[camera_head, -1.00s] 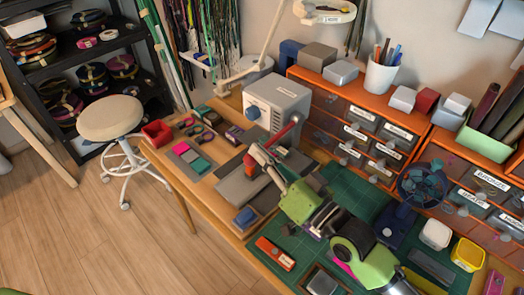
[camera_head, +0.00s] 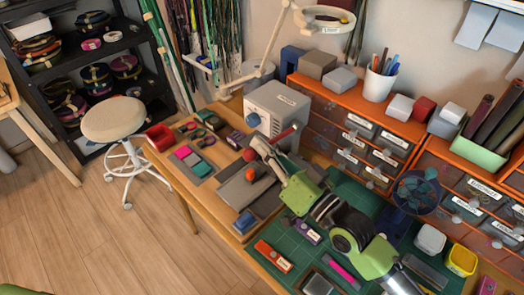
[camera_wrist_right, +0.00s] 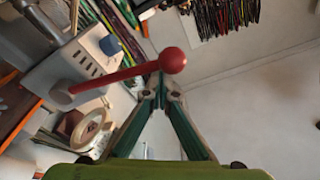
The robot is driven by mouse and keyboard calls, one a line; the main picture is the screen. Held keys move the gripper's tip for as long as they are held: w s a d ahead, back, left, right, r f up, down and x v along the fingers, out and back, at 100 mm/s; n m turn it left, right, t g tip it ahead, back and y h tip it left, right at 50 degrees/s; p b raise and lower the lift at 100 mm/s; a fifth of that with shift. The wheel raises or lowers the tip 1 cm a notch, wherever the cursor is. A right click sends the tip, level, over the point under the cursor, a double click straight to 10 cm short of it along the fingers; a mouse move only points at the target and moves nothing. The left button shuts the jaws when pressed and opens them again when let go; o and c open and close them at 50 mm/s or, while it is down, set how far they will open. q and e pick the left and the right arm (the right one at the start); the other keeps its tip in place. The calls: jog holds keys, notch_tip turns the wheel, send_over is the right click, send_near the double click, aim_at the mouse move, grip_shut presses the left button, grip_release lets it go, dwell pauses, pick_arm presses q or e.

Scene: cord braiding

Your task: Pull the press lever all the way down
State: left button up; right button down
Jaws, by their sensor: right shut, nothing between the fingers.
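The press is a grey box (camera_head: 289,102) with a blue knob, standing at the back of the wooden table. Its red lever (camera_head: 285,133) slants down to the left from the box, partly hidden by my right gripper. The right wrist view shows the red lever (camera_wrist_right: 115,76) ending in a round red knob (camera_wrist_right: 173,60). My right gripper (camera_head: 256,143) reaches in from the lower right with its fingers together and empty. In the right wrist view its fingertips (camera_wrist_right: 165,84) are close to the knob; whether they touch it is unclear. My left gripper is out of view.
A green cutting mat (camera_head: 336,262) with small tools lies under my right arm. A stool (camera_head: 113,119) stands left of the table; the floor there is clear.

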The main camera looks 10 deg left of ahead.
jog(key=b+v, duration=0.3)
jog(key=v, duration=0.7)
jog(key=shift+w+d, duration=0.15)
jog(key=shift+w, duration=0.1)
jog(key=shift+r, duration=0.15)
